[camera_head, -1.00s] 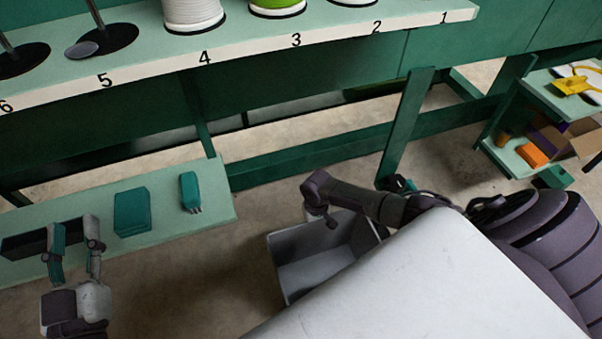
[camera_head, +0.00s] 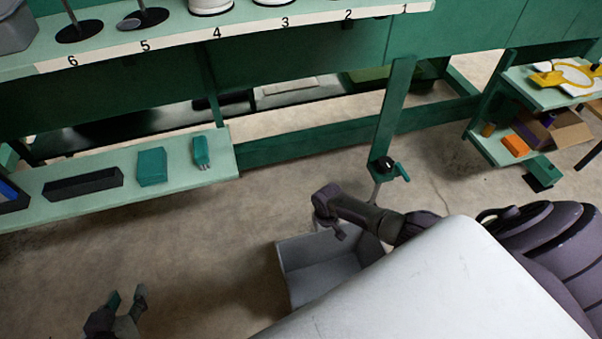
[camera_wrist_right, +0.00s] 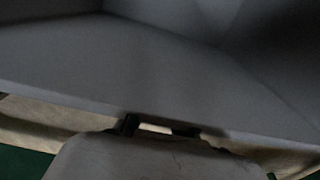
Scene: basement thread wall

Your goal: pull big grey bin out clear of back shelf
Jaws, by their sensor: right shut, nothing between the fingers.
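The big grey bin (camera_head: 318,272) stands on the floor, open at the top, and its visible inside looks empty. My own body hides its near right part. Bare floor shows between it and the green bench frame (camera_head: 300,145) behind it. My right gripper (camera_head: 331,226) is at the bin's far rim, shut with nothing between its fingers. In the right wrist view the fingers (camera_wrist_right: 158,128) are against or very close to a grey bin wall (camera_wrist_right: 150,75); I cannot tell if they touch. My left gripper (camera_head: 127,297) is open and empty over the floor at lower left.
A low green shelf (camera_head: 215,172) at left holds a black tray (camera_head: 83,185) and teal blocks (camera_head: 152,167). A green post with a clamp (camera_head: 386,168) stands behind the bin. A side shelf (camera_head: 490,150) with small items is at right. The floor between is free.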

